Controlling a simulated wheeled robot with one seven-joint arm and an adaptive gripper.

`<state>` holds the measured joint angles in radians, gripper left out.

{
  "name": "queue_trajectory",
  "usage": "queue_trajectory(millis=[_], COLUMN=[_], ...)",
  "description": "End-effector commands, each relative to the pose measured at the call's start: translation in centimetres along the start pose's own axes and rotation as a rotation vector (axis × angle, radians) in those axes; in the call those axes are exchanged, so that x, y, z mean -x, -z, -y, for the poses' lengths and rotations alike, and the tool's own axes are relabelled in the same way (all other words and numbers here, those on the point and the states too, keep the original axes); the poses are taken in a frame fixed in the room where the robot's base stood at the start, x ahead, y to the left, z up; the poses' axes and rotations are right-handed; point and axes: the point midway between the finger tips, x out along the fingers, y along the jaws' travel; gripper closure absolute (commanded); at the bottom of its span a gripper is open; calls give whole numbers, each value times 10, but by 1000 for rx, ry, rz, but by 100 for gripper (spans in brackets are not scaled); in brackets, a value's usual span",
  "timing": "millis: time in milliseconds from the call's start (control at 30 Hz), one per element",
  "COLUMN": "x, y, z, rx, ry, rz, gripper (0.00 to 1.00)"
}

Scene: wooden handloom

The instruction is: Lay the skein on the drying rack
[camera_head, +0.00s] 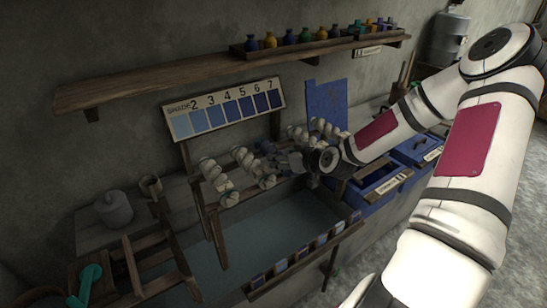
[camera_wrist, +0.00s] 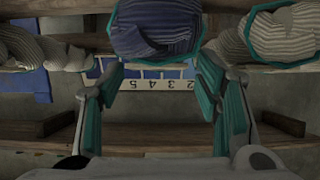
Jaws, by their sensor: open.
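A dark blue striped skein (camera_wrist: 155,30) with a teal tie fills the top middle of the wrist view. My gripper (camera_wrist: 160,72) is open, with its teal-padded fingers on either side of the skein's lower part. I cannot tell whether the pads touch it. In the head view my gripper (camera_head: 295,162) is at the right part of the wooden drying rack (camera_head: 216,238), and the blue skein is hard to make out there. Pale skeins (camera_head: 243,157) lie across the rack's rails. In the wrist view a pale skein (camera_wrist: 283,32) is to the right of the blue one.
A shade card (camera_head: 225,108) stands behind the rack. A wall shelf (camera_head: 190,75) with small bottles is above. A basin (camera_head: 285,220) with small labels on its front edge lies below.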

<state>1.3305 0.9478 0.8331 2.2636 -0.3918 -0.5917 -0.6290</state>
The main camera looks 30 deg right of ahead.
Motion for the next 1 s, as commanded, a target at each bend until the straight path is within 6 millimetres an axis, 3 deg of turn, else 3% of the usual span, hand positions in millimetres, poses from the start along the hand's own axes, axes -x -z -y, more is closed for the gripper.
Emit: queue_trajectory(millis=[267, 600, 867, 900, 1000], x=[-20, -63, -66, -66, -66], y=[0, 3, 3, 3, 3], z=[0, -2, -2, -2, -2], rx=[-1, 0, 2, 2, 1], ry=[0, 1, 0, 0, 0], rz=[1, 0, 0, 0, 0], gripper=[42, 42, 42, 44, 67])
